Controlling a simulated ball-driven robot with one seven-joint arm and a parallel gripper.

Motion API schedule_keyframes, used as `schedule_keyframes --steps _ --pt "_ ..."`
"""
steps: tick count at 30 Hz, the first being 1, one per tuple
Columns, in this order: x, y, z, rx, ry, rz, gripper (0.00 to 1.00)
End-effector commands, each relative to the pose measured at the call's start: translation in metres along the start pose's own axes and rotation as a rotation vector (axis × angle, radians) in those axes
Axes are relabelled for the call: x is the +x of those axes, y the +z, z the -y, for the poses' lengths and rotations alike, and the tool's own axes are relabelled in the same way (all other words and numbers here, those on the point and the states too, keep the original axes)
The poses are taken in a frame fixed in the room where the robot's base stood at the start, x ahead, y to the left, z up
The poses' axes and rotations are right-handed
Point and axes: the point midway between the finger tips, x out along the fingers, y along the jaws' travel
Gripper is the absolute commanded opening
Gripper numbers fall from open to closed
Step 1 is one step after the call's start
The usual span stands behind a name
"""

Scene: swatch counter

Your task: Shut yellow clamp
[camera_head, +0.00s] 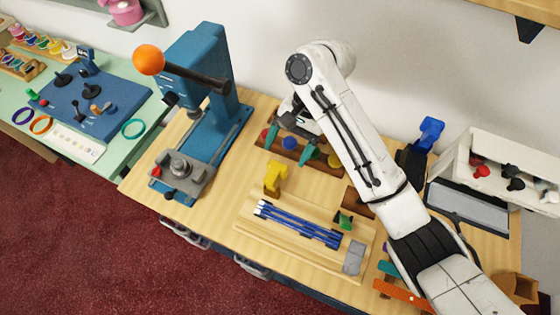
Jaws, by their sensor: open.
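The yellow clamp (275,177) stands at the upper left of a pale wooden board (250,222), near the left ends of some blue strips (298,224). Its upper part sticks up from the board. At this size I cannot tell its exact lever position. My gripper (289,147) is open, with its teal fingertips spread apart. In the picture it is above and slightly right of the clamp and apart from it. My white arm comes in from the lower right and partly hides the gripper's body.
A rack with colored knobs (333,160) lies behind and below my gripper in the picture. A blue press (219,116) with an orange-ended lever (149,59) stands left. A green block (344,220) and grey block (354,258) lie right of the strips. A white shelf (457,158) stands right.

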Motion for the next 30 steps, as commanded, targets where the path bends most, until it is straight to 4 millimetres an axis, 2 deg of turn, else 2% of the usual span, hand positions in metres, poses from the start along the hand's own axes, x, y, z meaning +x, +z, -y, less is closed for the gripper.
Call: schedule_keyframes --steps 1,12,25,30 --pt "0.013 0.002 0.0 0.0 0.002 0.007 0.78" --pt "0.053 0.001 0.0 -0.001 0.0 0.002 0.78" --pt "0.06 0.0 -0.001 0.0 0.001 0.0 0.78" --pt "0.06 0.0 0.0 0.0 0.001 0.0 0.61"
